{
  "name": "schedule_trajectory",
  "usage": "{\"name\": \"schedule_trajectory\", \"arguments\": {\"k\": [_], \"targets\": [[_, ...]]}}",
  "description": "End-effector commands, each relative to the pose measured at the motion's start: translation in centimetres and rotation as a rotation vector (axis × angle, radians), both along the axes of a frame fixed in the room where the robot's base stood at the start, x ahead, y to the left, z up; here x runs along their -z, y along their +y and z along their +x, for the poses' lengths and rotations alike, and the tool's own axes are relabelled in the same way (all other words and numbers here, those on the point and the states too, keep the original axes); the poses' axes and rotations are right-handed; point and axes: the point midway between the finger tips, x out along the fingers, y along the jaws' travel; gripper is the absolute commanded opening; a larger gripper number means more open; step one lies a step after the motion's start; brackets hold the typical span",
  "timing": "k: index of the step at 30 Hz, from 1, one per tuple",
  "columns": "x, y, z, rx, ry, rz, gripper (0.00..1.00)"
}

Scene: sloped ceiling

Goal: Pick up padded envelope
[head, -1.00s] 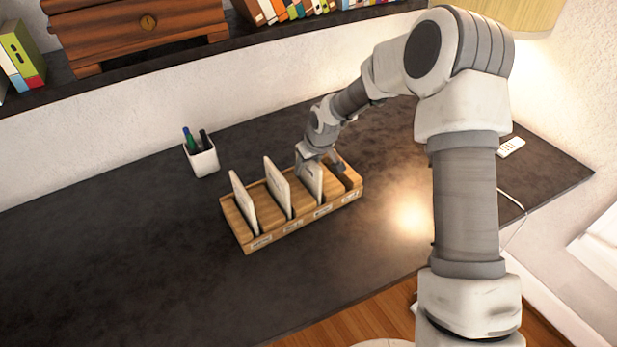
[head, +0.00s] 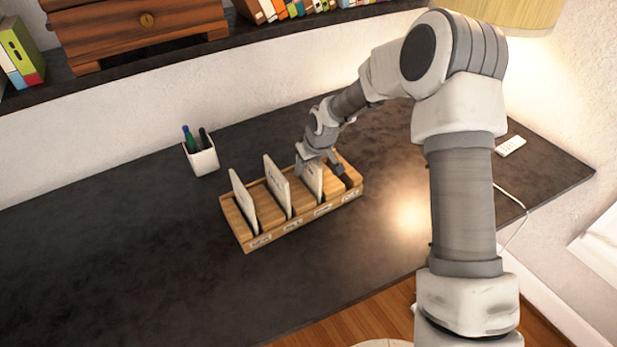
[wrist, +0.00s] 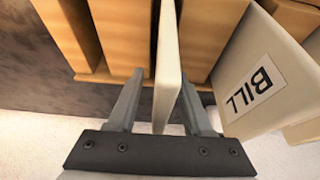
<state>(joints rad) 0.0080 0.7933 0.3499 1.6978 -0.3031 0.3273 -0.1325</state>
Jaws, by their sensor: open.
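A wooden sorter (head: 250,243) with labelled slots stands on the dark desk in the head view. Three pale flat pieces stand upright in it. My gripper (head: 319,167) is over the rightmost piece (head: 314,184), which may be the padded envelope; its face carries no readable name. In the wrist view my gripper (wrist: 160,80) is open, with one finger on each side of this thin cream piece (wrist: 168,60). Small gaps show between it and the fingers. A neighbouring piece marked BILL (wrist: 262,85) stands just right of the right finger. The gripper partly covers the rightmost piece in the head view.
The middle piece (head: 278,187) and left piece (head: 243,202) stand close by. The sorter's right slot looks empty. A white pen cup (head: 202,159) is behind to the left. A white remote-like object (head: 511,146) lies at right. The desk's left side is clear.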

Motion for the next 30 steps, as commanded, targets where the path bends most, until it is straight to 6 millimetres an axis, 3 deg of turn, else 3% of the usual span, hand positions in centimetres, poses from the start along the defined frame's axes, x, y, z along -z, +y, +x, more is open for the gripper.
{"name": "schedule_trajectory", "arguments": {"k": [7, 15, 30], "targets": [[-0.01, 0.0, 0.0, 0.0, 0.0, 0.0, 0.5], [-0.01, 0.0, 0.0, 0.0, 0.0, 0.0, 0.01], [-0.1, 0.0, 0.02, 0.0, 0.0, 0.0, 0.0]]}}
